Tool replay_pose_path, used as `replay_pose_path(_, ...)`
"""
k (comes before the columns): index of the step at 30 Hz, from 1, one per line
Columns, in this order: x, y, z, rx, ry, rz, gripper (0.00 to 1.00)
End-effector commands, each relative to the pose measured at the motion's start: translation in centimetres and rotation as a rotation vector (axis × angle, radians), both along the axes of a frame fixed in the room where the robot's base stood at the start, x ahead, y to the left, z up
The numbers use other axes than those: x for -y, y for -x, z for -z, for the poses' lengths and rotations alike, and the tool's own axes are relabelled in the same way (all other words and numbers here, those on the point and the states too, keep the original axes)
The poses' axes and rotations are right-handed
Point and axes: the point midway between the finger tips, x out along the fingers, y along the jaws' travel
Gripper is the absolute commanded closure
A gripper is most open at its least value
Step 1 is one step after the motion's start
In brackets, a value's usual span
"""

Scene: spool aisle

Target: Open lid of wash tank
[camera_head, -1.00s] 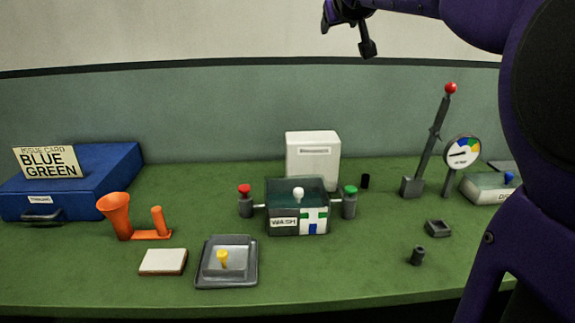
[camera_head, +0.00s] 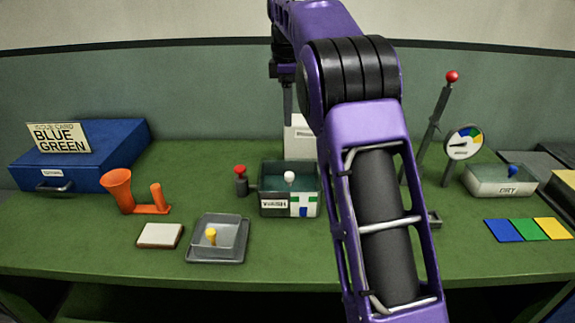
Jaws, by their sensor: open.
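The wash tank (camera_head: 273,204) is a small dark teal box with a "WASH" label and a green, white and blue patch on its front. A white knob (camera_head: 289,177) stands at the middle of its top, and the lid appears to be on. My gripper (camera_head: 288,115) hangs above and behind the tank, pointing down. It is apart from the knob and holds nothing that I can see. Its fingers are small and dark here, partly against the white box behind.
A red-knobbed post (camera_head: 240,180) stands close left of the tank. My arm hides the area right of the tank. A grey tray (camera_head: 232,257) with a yellow knob and an orange funnel stand (camera_head: 118,190) are left. A lever (camera_head: 433,125), a gauge (camera_head: 463,143) and a dry tank (camera_head: 500,188) are right.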

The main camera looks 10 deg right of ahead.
Motion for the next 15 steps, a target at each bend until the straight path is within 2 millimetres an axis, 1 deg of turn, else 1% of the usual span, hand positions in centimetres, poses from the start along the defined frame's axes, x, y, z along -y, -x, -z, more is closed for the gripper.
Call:
replay_pose_path(5, 0.2, 0.4, 1.2, -0.046, -0.035, -0.045, 0.36)
replay_pose_path(8, 0.2, 0.4, 2.6, -0.048, -0.035, -0.046, 0.36)
replay_pose_path(11, 0.2, 0.5, 4.5, -0.048, -0.033, -0.044, 0.36)
replay_pose_path(15, 0.2, 0.5, 7.6, -0.048, -0.032, -0.043, 0.36)
